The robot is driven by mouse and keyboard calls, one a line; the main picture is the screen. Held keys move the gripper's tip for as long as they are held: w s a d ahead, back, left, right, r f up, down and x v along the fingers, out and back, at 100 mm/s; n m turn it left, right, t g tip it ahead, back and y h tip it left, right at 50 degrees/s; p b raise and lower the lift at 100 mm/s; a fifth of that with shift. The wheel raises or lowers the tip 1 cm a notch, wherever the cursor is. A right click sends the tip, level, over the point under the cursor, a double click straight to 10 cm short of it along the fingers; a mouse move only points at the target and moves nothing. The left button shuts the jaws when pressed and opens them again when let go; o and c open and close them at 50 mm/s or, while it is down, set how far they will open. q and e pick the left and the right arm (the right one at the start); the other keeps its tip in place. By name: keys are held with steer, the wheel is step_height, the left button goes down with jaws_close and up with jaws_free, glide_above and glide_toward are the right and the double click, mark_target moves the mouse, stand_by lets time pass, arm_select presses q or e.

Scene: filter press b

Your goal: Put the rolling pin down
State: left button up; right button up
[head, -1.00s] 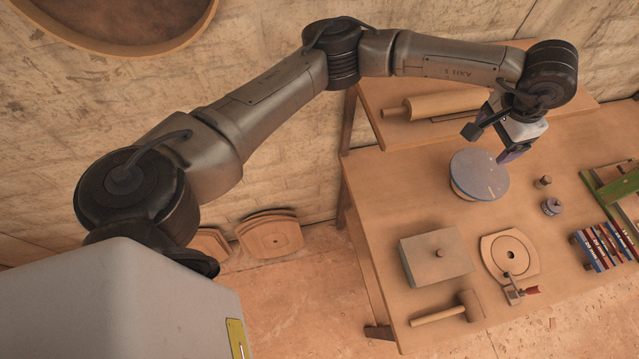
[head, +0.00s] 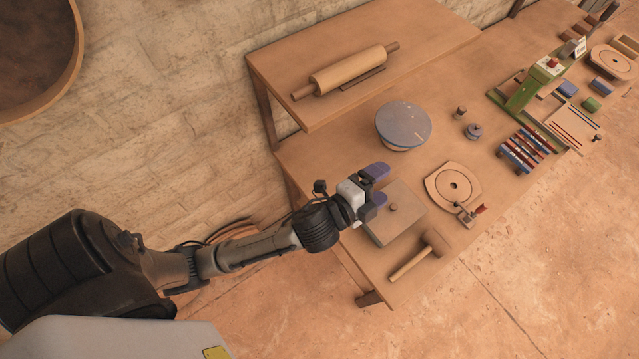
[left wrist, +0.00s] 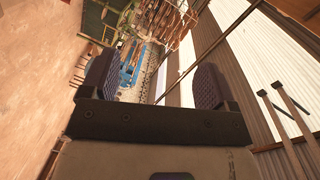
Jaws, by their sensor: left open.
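The wooden rolling pin (head: 348,70) lies on the raised wooden shelf (head: 425,32) at the back of the bench in the head view. A thin dark strip (head: 363,80) lies along its near side. My left gripper (head: 380,184) is open and empty, well apart from the pin, and appears in front of the grey square block with a knob (head: 392,222). In the left wrist view its two purple-grey fingers (left wrist: 153,88) stand wide apart with nothing between them. My right gripper is not in view.
A green press (head: 535,88) and a striped rack (head: 523,150) stand farther right.

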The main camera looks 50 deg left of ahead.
arm_select(q)
steer(key=s+a+f+n+g, duration=0.2)
steer(key=s+f+n+g, duration=0.2)
steer(key=s, duration=0.4)
steer(key=s+a+f+n+g, duration=0.2)
steer(key=s+f+n+g, duration=0.2)
steer(key=s, duration=0.4)
steer(key=s+a+f+n+g+y, duration=0.1)
steer(key=s+a+f+n+g, duration=0.1)
steer(key=s+f+n+g, duration=0.3)
steer(key=s+f, duration=0.2)
steer(key=shift+s, duration=0.4)
